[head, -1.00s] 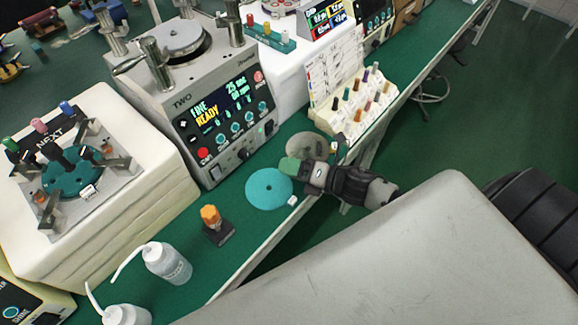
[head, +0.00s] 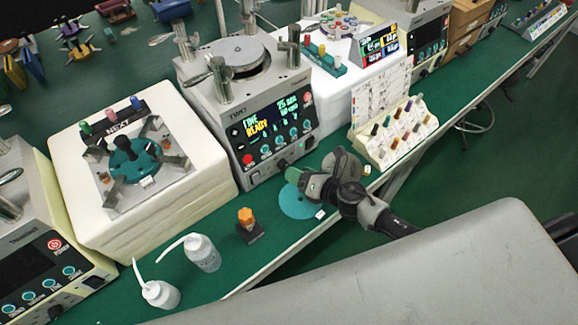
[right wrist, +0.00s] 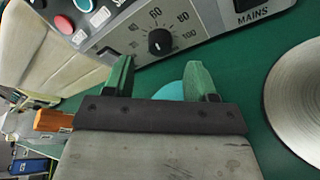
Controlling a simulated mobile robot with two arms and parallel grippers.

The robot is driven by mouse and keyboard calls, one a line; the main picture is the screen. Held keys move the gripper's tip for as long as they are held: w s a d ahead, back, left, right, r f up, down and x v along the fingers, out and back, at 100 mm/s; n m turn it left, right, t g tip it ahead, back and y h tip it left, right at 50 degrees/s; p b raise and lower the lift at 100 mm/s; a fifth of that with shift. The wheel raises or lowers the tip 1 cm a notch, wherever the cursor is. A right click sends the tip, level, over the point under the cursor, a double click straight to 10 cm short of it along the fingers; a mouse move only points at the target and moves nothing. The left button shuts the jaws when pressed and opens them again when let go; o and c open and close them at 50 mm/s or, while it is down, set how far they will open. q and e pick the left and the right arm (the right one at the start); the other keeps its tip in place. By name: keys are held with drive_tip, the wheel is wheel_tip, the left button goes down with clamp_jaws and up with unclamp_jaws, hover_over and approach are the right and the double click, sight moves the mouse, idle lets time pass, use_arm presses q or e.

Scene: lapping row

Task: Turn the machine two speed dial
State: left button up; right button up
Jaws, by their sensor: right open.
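Machine two (head: 245,110) is a grey lapping machine marked TWO with a lit screen reading READY. Its speed dial (head: 283,163) is a small black knob low on the front panel. In the right wrist view, the dial (right wrist: 160,42) has a white pointer mark and a printed scale with 60, 80 and 100. My right gripper (head: 308,184) is in front of the panel, apart from the dial. Its green fingers (right wrist: 160,74) are spread and empty, with the dial ahead between and beyond their tips. My left gripper is not in view.
A teal disc (head: 296,205) lies below my right gripper on the green bench. A round metal plate (right wrist: 300,100) lies to its right. An orange-topped item (head: 246,218) and white bottles (head: 203,254) stand front left. A rack of colored pegs (head: 398,135) is at right.

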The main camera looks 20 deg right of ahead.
sight(283, 165)
drive_tip(key=shift+x, duration=2.1)
drive_tip(key=shift+c, duration=0.5)
drive_tip(key=c, duration=0.8)
drive_tip(key=shift+f+m+b, duration=0.2)
drive_tip(key=shift+m+b, duration=0.2)
drive_tip(key=shift+b, duration=0.15)
drive_tip(key=shift+r+y, duration=0.1)
drive_tip(key=shift+y, duration=0.2)
drive_tip(key=o, duration=0.9)
